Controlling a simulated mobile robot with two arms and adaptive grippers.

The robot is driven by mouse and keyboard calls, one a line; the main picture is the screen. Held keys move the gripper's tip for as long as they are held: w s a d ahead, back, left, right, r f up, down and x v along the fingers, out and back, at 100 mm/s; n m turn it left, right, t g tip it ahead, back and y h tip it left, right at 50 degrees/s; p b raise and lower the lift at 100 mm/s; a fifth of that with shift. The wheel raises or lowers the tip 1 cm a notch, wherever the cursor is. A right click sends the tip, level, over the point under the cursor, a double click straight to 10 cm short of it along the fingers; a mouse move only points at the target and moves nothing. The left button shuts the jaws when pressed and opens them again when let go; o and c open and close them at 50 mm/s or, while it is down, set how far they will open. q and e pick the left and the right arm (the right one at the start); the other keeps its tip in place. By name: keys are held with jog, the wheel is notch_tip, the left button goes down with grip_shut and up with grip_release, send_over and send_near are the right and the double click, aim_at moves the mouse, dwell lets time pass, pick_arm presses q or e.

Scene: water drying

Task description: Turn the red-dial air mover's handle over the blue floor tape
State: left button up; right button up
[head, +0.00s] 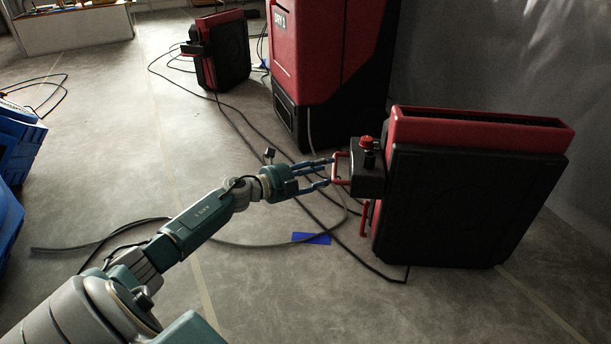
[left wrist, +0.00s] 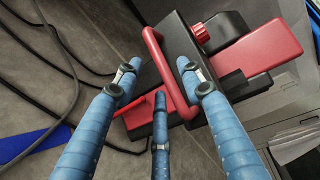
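The air mover (head: 470,205) is a black and red box standing on the floor at the right. Its red dial (head: 367,142) sits on a black control box, and its red handle (head: 338,168) sticks out to the left. The dial also shows in the left wrist view (left wrist: 200,33), close behind the handle (left wrist: 166,72). The blue floor tape (head: 311,238) lies below and left of the handle. My left gripper (head: 329,171) is open at the handle, its blue fingers apart on both sides of the bar; I cannot tell whether they touch it. My right gripper is out of view.
Dark cables (head: 260,135) and a grey hose (head: 255,243) cross the floor under my arm. A tall red and black machine (head: 325,65) stands behind. Another air mover (head: 222,50) stands farther back. Blue crates (head: 18,150) are at the left edge.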

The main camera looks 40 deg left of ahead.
pick_arm(q)
jog(key=v, duration=0.8)
dwell(0.4)
